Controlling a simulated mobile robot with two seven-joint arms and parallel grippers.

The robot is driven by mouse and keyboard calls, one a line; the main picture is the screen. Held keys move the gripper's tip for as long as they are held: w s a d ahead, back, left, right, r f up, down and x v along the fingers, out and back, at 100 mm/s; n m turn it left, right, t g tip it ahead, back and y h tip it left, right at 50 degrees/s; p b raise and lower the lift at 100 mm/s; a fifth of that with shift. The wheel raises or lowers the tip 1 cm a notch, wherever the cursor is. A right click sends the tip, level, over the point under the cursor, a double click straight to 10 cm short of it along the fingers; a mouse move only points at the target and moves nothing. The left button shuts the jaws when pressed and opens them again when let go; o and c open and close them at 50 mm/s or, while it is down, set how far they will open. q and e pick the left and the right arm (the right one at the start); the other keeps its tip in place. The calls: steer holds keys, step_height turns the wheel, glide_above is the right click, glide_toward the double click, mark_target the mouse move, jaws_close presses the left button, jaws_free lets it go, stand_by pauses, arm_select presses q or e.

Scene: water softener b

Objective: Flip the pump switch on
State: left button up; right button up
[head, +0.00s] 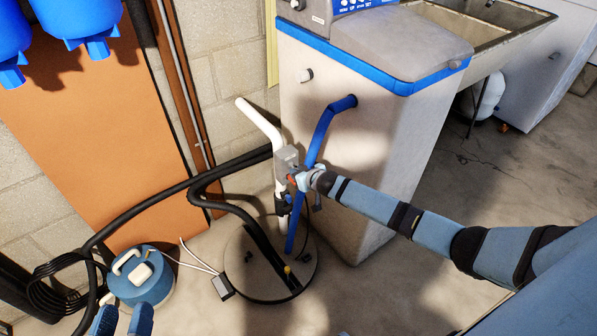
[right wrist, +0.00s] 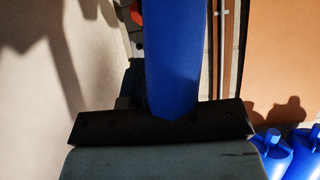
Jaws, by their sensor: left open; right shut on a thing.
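The pump switch is on a grey box (head: 287,158) beside the white pipe, above the sump pit. A small red part (head: 291,178) shows below the box, and red also shows at the top of the right wrist view (right wrist: 136,12). My right gripper (head: 304,180) reaches in from the right, close to the red part. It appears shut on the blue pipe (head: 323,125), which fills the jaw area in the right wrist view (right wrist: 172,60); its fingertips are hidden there. The switch lever's position cannot be told. My left gripper (head: 123,320) is open and empty at the bottom left.
The water softener (head: 350,130) stands just behind the pipes. The round pit cover (head: 270,265) lies below. A blue round device (head: 140,280) and coiled black hose (head: 50,290) are at the lower left. Blue tanks (head: 75,15) hang at the upper left.

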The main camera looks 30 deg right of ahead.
steer(key=shift+r, duration=0.3)
steer(key=shift+w+r+p, duration=0.15)
steer(key=shift+r+p, duration=0.4)
steer(key=shift+p, duration=0.05)
steer(key=shift+w+r+p, duration=0.1)
steer(key=shift+r+p, duration=0.4)
steer(key=shift+p, duration=0.05)
steer(key=shift+r+p, duration=0.25)
steer(key=shift+p, duration=0.15)
steer(key=o, duration=0.8)
steer(key=shift+f, duration=0.15)
